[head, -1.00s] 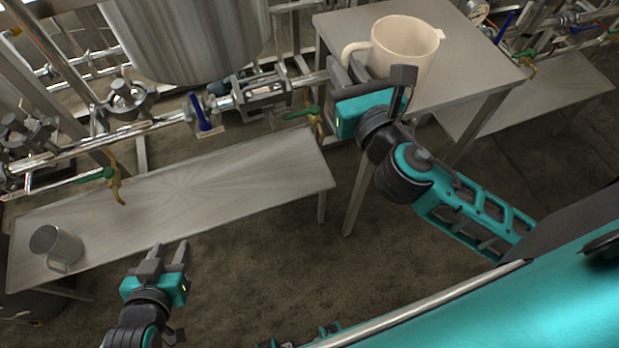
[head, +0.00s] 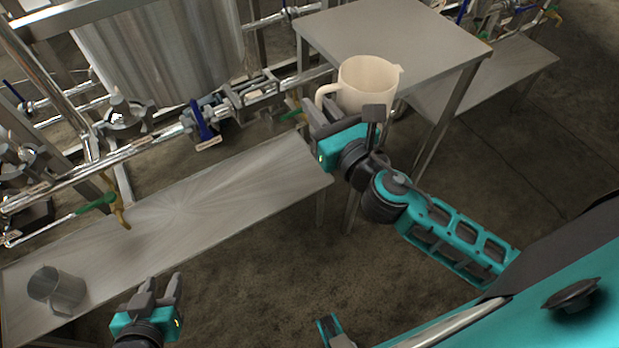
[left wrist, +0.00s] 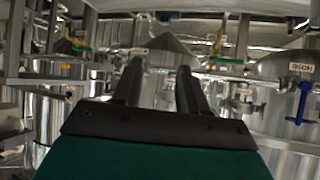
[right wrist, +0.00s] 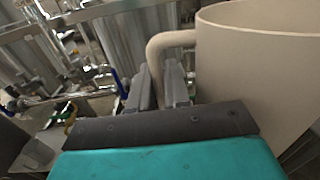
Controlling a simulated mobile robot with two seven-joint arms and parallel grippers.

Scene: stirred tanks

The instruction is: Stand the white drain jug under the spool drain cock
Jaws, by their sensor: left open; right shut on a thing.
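The white drain jug (head: 368,80) is upright near the front edge of the tall table. My right gripper (head: 322,112) is shut on its handle. In the right wrist view the jug (right wrist: 262,70) fills the right side, with its handle (right wrist: 168,42) at the fingers (right wrist: 166,88). A green-handled drain cock (head: 98,203) with a brass spout hangs from the pipe at left. Another green handle (head: 290,116) shows beside my right gripper, partly hidden. I cannot tell which is the spool drain cock. My left gripper (head: 160,291) is open and empty in front of the low bench.
The low steel bench (head: 200,205) runs under the pipe, mostly bare. A grey metal jug (head: 55,289) stands at its left end. The tall table (head: 400,40) is bare on top. A blue-handled valve (head: 203,122) sits on the pipe. Another low bench (head: 500,75) is at right.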

